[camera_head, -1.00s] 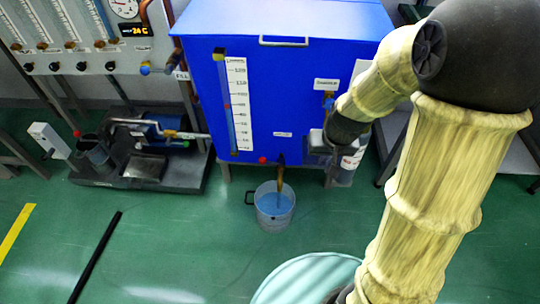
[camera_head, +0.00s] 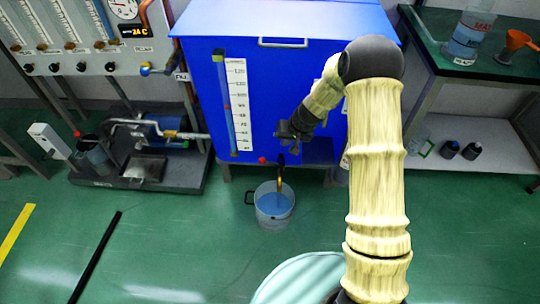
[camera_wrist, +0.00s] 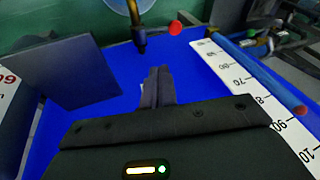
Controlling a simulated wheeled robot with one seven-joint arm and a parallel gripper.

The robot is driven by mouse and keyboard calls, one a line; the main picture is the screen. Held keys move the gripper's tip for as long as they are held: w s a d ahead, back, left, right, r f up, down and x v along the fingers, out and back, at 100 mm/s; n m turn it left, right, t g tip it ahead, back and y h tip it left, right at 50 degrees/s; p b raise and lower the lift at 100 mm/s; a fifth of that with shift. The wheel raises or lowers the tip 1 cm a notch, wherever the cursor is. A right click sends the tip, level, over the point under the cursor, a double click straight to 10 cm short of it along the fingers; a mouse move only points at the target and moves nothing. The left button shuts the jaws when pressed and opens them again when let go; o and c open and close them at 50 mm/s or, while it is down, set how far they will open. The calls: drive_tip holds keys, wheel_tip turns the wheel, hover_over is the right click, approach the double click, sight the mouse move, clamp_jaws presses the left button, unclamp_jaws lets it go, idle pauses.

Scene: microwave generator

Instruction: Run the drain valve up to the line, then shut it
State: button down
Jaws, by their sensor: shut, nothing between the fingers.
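The blue tank (camera_head: 190,85) has a white scale (camera_head: 237,95) with a sight tube and a small red marker on its front. A dark drain outlet (camera_head: 281,159) with a brownish lower part hangs at the tank's bottom edge, with a red knob (camera_head: 262,160) to its left. It points down into a clear bucket (camera_head: 272,221) holding blue liquid. Any line on the bucket is too small to make out. My gripper (camera_head: 285,133) is shut and empty, just above the outlet. In the wrist view its fingers (camera_wrist: 158,78) point toward the outlet (camera_wrist: 138,38), apart from it.
A pump unit (camera_head: 140,172) stands on the floor at left, below a gauge panel (camera_head: 80,35). A dark bench (camera_head: 465,65) with a bottle and an orange funnel is at right. A grey plate (camera_wrist: 75,75) lies beside my fingers in the wrist view.

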drive_tip(key=shift+f, duration=0.15)
drive_tip(key=b, duration=0.4)
hover_over(270, 162)
drive_tip(key=d, duration=0.3)
drive_tip(key=f, duration=0.9)
drive_tip(key=shift+w+a+f, duration=0.1)
drive_tip(key=shift+a+f, duration=0.1)
drive_tip(key=shift+f, duration=0.05)
drive_tip(key=shift+a+f+b, duration=0.4)
drive_tip(key=shift+a+f, duration=0.35)
drive_tip(key=shift+a, duration=0.25)
drive_tip(key=shift+s+a+f, duration=0.2)
drive_tip(key=shift+a, duration=0.1)
drive_tip(key=shift+a+f, duration=0.1)
drive_tip(key=shift+a, duration=0.05)
